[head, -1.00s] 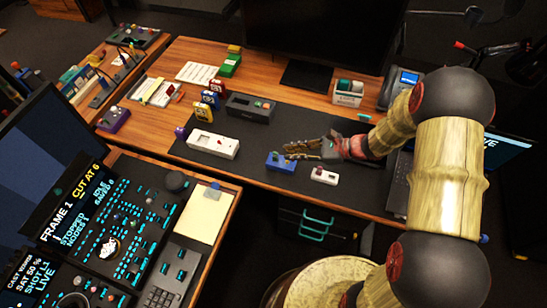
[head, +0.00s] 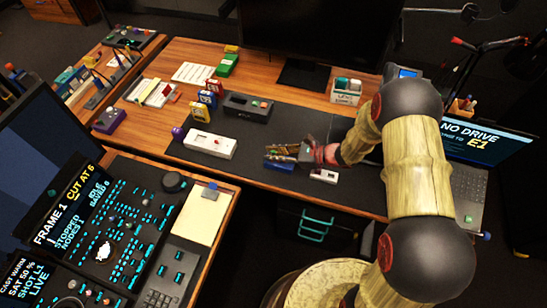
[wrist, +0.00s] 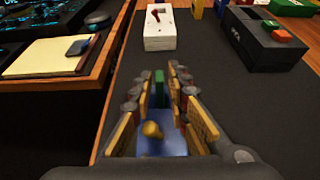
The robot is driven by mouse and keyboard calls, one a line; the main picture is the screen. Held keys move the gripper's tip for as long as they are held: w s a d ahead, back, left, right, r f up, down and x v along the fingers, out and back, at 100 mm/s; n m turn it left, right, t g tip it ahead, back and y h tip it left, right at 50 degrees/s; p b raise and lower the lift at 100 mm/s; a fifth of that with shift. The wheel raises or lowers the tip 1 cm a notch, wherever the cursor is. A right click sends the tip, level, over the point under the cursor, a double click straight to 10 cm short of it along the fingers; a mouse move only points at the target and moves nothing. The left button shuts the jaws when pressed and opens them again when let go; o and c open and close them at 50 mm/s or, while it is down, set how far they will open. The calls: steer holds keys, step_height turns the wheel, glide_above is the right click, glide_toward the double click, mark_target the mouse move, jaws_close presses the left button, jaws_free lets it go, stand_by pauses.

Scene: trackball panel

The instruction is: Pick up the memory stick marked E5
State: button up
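I cannot read an E5 mark anywhere, so I cannot tell which piece is the memory stick E5. My gripper (head: 281,151) is over a blue block (head: 279,166) on the dark desk mat. In the wrist view the gripper (wrist: 165,92) is open, its two fingers on either side of an upright green piece (wrist: 159,80) and a brass-coloured knob (wrist: 152,130). Both stand at the blue block (wrist: 165,147). I see no contact between the fingers and these pieces. The fingers hide most of the block in the head view.
A small white block (head: 324,176) lies right of the gripper. A long white box (head: 210,145) and a black box (head: 247,106) stand left and behind. A laptop (head: 468,190) is at the right; its screen shows "NO DRIVE" and "E1". A notepad (head: 200,215) lies front left.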

jaws_close()
steer(key=shift+r, duration=0.15)
